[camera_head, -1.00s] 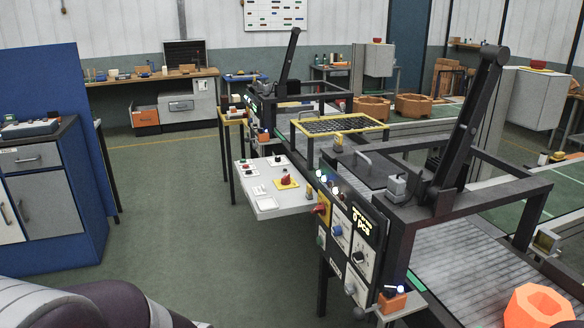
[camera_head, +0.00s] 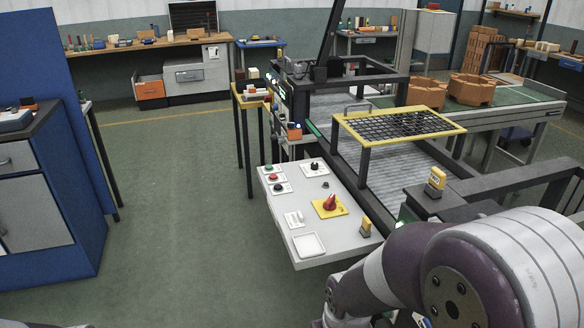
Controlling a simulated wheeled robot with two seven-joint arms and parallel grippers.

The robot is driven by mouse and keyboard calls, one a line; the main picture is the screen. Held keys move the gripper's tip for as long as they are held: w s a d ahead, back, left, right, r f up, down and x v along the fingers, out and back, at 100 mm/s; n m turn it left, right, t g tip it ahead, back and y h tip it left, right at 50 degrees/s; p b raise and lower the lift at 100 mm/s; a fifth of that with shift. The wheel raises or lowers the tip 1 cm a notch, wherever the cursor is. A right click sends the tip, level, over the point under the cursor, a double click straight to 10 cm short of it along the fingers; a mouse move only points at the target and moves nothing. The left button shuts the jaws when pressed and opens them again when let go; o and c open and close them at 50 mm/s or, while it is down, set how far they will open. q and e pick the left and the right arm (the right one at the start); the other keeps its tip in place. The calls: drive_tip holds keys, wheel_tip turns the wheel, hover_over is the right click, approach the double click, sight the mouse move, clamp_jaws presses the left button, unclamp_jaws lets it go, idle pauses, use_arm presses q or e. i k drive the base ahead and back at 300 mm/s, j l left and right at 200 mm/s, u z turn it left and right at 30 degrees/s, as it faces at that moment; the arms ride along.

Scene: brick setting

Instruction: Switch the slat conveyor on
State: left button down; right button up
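The slat conveyor (camera_head: 395,172) runs beside a light grey control panel (camera_head: 306,238), with a yellow-framed mesh guard (camera_head: 400,124) above its slats. The panel carries a red rotary switch on a yellow plate (camera_head: 329,205), several small knobs and buttons on white plates at its far end, including a green one (camera_head: 268,169) and a red one (camera_head: 274,177), and a white square plate (camera_head: 309,244) near its front edge. The labels are too small to read. My arm crosses the lower right, in front of the nearer conveyor frame. Neither gripper shows.
A yellow-topped stand (camera_head: 252,95) is behind the panel. A blue cabinet (camera_head: 45,190) stands at the left, and a workbench (camera_head: 150,44) at the back. Open green floor (camera_head: 180,220) lies between the cabinet and panel.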

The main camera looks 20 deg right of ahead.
sight(330, 206)
drive_tip(key=i+j+z, duration=0.1)
drive_tip(key=i+z, duration=0.2)
drive_tip(key=i, duration=0.15)
drive_tip(key=i+j+z, duration=0.15)
drive_tip(key=i+z, duration=0.2)
drive_tip(key=i+j+z, duration=0.3)
drive_tip(key=i, duration=0.25)
drive_tip(key=i+j+z, duration=0.3)
drive_tip(key=z, duration=0.15)
drive_tip(key=i+j+z, duration=0.25)
drive_tip(key=j+z, duration=0.25)
drive_tip(key=i+j+z, duration=0.15)
drive_tip(key=j+z, duration=0.3)
